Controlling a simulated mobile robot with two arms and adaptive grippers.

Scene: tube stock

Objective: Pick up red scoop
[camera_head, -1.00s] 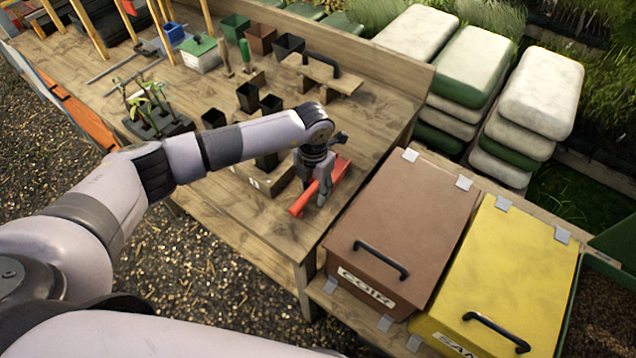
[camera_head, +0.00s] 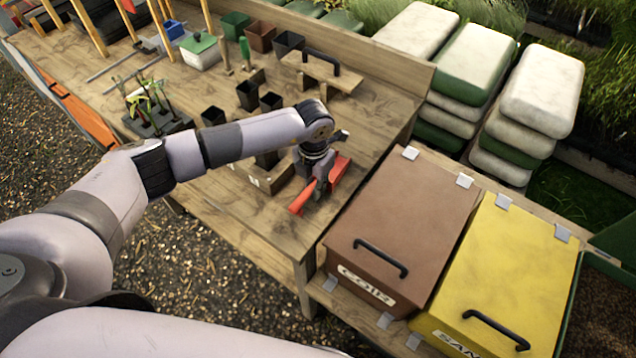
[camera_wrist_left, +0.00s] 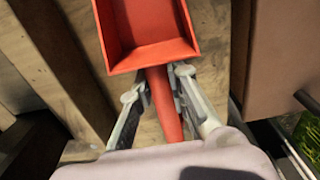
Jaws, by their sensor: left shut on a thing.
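The red scoop (camera_head: 339,171) is at the right end of the wooden bench, with its handle (camera_head: 301,203) toward the bench's front edge. My left gripper (camera_head: 320,190) reaches down over it and is shut on the scoop near where the handle meets the pan. In the left wrist view the pan (camera_wrist_left: 146,36) shows above and the two fingers (camera_wrist_left: 158,97) lie on either side of the handle. I cannot tell whether the scoop is clear of the bench top. My right gripper is not in view.
The brown bin (camera_head: 400,230) and yellow bin (camera_head: 505,270) stand right of the bench (camera_head: 372,125). Black pots (camera_head: 248,95), a float with a black handle (camera_head: 322,72) and a seedling tray (camera_head: 157,124) are on the bench behind and left of the gripper.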

